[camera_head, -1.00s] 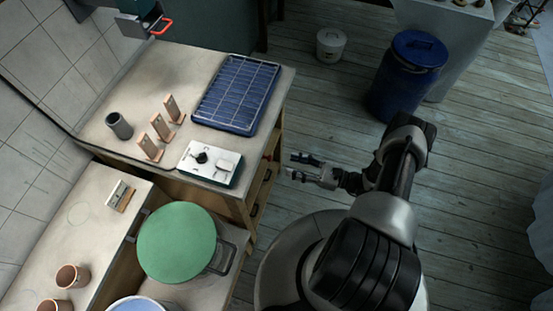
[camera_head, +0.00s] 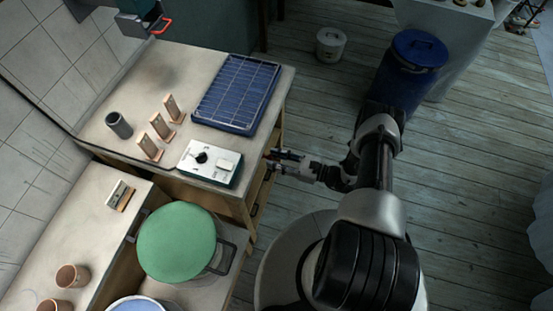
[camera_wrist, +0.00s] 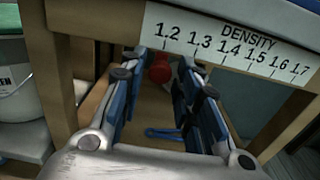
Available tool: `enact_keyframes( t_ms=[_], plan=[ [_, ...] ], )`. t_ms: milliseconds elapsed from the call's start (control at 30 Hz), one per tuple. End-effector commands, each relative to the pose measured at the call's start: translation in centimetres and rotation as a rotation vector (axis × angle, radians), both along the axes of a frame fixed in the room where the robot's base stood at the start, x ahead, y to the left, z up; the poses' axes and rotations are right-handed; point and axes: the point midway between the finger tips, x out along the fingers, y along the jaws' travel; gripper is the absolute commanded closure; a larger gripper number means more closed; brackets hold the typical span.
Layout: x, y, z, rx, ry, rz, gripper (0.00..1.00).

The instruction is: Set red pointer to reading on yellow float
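A white DENSITY scale (camera_wrist: 235,45) with marks from 1.2 to 1.7 is on the front of the wooden bench in the wrist view. The red pointer (camera_wrist: 160,71) is a small red knob just below the scale, close to the 1.2 end. My gripper (camera_wrist: 166,62) is open, with one blue-and-black finger on each side of the red pointer; I cannot tell whether they touch it. In the head view my gripper (camera_head: 272,162) is at the bench's right front side. I cannot make out a yellow float in either view.
A grey cup (camera_head: 119,125), several wooden stands (camera_head: 161,127), a white control box (camera_head: 210,163) and a blue rack (camera_head: 236,93) stand on the bench. A green disc (camera_head: 176,242) is nearer. A blue bin (camera_head: 408,75) stands behind my arm.

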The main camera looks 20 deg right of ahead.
Motion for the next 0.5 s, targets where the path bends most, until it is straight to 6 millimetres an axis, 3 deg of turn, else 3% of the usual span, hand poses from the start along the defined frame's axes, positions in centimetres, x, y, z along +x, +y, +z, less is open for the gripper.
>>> enact_keyframes(
  t_ms=[400, 500],
  plan=[
    [-0.01, 0.00, 0.00, 0.000, 0.000, 0.000, 1.00],
    [-0.01, 0.00, 0.00, 0.000, 0.000, 0.000, 1.00]
  ],
)
